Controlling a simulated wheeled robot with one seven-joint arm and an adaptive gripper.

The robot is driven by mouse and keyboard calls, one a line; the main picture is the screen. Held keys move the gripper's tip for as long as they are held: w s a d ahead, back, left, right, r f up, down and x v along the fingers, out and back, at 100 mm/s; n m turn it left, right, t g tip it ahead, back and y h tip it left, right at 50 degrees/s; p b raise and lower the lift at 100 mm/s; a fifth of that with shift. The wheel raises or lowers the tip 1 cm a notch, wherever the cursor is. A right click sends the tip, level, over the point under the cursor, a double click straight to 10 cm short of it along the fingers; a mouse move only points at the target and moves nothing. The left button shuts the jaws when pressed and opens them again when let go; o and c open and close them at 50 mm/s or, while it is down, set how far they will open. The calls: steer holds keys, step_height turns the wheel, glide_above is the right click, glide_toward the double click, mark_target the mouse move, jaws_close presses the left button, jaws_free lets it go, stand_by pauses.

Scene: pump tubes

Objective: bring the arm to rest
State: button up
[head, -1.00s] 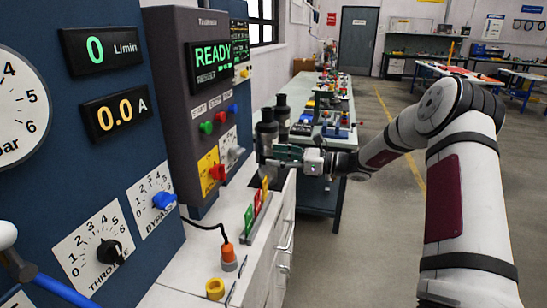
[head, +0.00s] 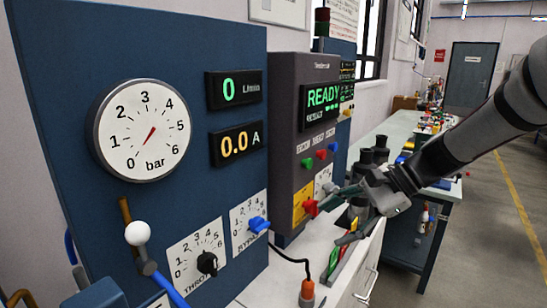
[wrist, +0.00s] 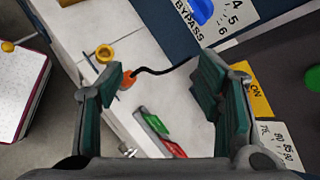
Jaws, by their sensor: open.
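My gripper (head: 333,221) is open and empty, in front of the grey control box (head: 290,165) and above the white bench top (head: 262,282). My arm (head: 480,125) reaches in from the upper right. In the wrist view the two green-padded fingers of my gripper (wrist: 163,75) are spread wide with nothing between them. The bench, a black cable and an orange plug (wrist: 128,80) show below. In the head view the gripper partly hides the red switch (head: 310,207) and the dark cylinders (head: 366,165) behind it.
A blue panel with a pressure gauge (head: 140,131), a throttle knob (head: 207,263) and a blue bypass knob (head: 259,224) stands at left. Open floor (head: 490,235) is at right.

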steer(key=s+d+r+n+h, duration=0.1)
steer(key=s+d+n+h, duration=0.1)
steer(key=s, duration=0.7)
steer(key=s+d+r+n+t+h+p, duration=0.1)
steer(key=s+n+h, duration=0.3)
steer(key=s, duration=0.5)
steer(key=s+d+r+n+t+h+p, duration=0.1)
steer(key=s+d+r+n+h, duration=0.1)
steer(key=s+n, duration=0.5)
steer(key=s+r+h, duration=0.1)
steer(key=s, duration=0.1)
steer(key=shift+s+d, duration=0.3)
steer(key=shift+s, duration=0.1)
